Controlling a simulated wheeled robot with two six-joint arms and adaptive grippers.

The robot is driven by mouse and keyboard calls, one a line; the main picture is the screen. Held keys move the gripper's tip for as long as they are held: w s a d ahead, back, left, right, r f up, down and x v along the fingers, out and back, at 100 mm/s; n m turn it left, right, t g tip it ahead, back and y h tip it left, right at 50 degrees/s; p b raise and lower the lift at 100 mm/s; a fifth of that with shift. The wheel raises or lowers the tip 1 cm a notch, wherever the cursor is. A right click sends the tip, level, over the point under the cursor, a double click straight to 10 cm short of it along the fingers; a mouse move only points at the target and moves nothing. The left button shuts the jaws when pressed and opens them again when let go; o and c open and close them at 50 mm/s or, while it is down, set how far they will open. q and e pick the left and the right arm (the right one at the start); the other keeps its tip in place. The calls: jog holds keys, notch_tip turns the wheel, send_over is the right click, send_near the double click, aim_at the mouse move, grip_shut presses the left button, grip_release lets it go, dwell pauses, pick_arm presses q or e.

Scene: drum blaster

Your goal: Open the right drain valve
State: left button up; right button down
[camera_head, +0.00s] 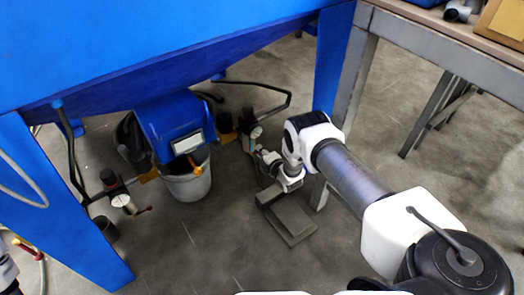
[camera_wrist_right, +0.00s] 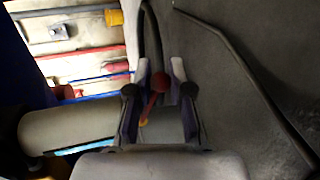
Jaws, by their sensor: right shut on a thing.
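My right gripper (camera_head: 266,158) reaches under the blue machine beside the right regulator with its round gauge (camera_head: 256,132). In the right wrist view, the red lever (camera_wrist_right: 154,103) of the right drain valve, with a ball end, lies between the two fingers of the same gripper (camera_wrist_right: 159,91), which is shut on it. In the head view the gripper hides this lever. My left gripper is not in view.
A grey bucket (camera_head: 187,185) stands under the blue machine (camera_head: 180,50). A blue leg (camera_head: 333,60) and a metal table leg (camera_head: 357,75) stand near my right arm. A grey pedal (camera_head: 290,222) lies on the floor below the gripper. Black hoses (camera_head: 275,84) run behind.

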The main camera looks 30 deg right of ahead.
jog(key=shift+a+f+m+y, duration=0.25)
jog(key=shift+f+m+y, duration=0.15)
jog(key=shift+m, duration=0.1)
jog(key=shift+s, duration=0.1)
jog(key=c, duration=1.3)
grip_release()
jog(key=shift+a, duration=0.1)
jog(key=v, duration=0.7)
jog(key=shift+s+r, duration=0.1)
jog(key=shift+s, duration=0.05)
